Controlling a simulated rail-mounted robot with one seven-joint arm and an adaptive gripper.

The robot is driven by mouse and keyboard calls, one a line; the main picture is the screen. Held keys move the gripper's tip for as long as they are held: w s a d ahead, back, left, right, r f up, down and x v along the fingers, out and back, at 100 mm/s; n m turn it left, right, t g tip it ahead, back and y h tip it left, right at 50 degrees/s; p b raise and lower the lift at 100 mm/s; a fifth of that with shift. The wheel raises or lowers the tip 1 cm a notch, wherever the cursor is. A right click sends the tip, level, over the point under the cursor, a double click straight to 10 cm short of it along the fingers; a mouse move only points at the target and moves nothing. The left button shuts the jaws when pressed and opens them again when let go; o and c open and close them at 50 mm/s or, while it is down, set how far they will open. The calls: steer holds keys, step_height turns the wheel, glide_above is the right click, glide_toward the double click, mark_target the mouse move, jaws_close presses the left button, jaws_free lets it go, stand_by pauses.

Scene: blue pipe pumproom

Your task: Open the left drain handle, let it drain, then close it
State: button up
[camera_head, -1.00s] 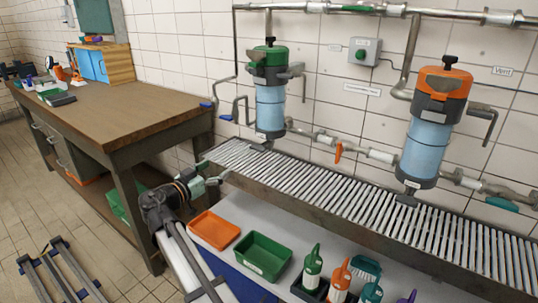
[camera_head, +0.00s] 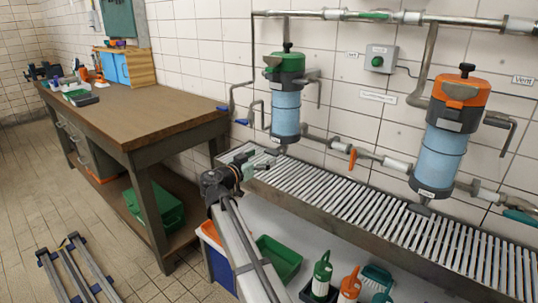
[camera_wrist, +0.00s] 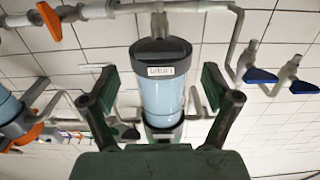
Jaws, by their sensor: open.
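The left filter (camera_head: 286,112) has a green head, a pale blue body and a dark bottom cup. In the wrist view it appears upside down (camera_wrist: 163,92), its cup bearing a small label. A drain fitting (camera_wrist: 158,22) sits under the cup. Two blue handles (camera_head: 222,109) (camera_head: 241,122) are on thin pipes left of this filter; they also show at the right in the wrist view (camera_wrist: 262,75) (camera_wrist: 303,87). I cannot tell which handle is the drain. My gripper (camera_head: 257,160) is open and empty, low by the grating's left end. Its fingers (camera_wrist: 160,80) frame the filter, apart from it.
A slatted grating (camera_head: 380,212) runs below the filters. An orange handle (camera_head: 352,157) is on the pipe between the left filter and the orange-headed filter (camera_head: 447,130). A wooden workbench (camera_head: 130,112) stands left. Bins and bottles (camera_head: 322,277) sit under the grating.

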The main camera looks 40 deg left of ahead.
mark_target(270, 153)
steer(key=shift+w, duration=2)
steer(key=c, duration=1.2)
